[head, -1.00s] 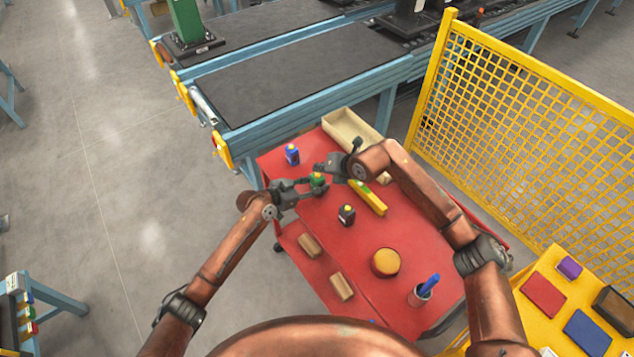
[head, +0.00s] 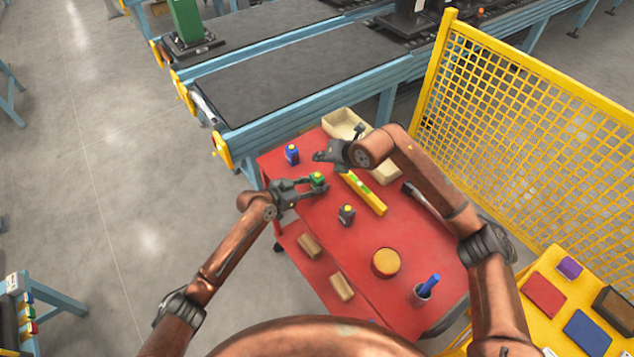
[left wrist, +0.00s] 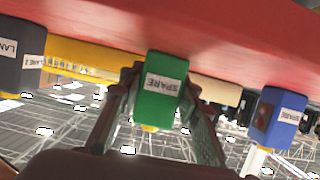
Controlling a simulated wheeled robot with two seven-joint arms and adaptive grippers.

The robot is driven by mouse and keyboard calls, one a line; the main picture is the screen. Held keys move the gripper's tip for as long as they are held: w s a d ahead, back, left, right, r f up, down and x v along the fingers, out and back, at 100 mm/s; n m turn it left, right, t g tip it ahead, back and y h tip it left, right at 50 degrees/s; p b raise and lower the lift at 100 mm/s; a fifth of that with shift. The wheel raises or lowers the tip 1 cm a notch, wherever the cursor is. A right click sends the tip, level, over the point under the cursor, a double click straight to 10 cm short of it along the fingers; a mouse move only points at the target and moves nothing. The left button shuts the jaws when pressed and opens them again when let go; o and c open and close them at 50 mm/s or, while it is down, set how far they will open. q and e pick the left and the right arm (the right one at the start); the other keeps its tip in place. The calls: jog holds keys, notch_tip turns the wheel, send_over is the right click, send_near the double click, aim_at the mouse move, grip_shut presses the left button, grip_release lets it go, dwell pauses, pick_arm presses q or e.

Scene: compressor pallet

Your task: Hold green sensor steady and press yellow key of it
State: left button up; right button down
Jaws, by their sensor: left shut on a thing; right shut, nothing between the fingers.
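The green sensor (head: 317,178) has a yellow key on its top and is on the red cart top. In the left wrist view, which looks upside down, the green sensor (left wrist: 159,88) shows a white SPARE label, and its yellow key (left wrist: 150,127) points down in the picture. My left gripper (head: 322,187) is shut on the green sensor, with a finger on each side of it. My right gripper (head: 318,156) is shut and empty, behind the green sensor and apart from it, near the blue sensor. I cannot tell its exact height.
A blue sensor (head: 292,154) and a dark sensor (head: 346,215) stand on the red cart (head: 335,255). A yellow level (head: 364,194), beige tray (head: 340,119), round orange-topped object (head: 385,262) and cup with a blue item (head: 423,291) are around. A yellow mesh fence (head: 520,120) stands right.

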dwell(0.3)
pick_arm(q)
jog(key=o, duration=1.3)
jog(key=v, duration=1.2)
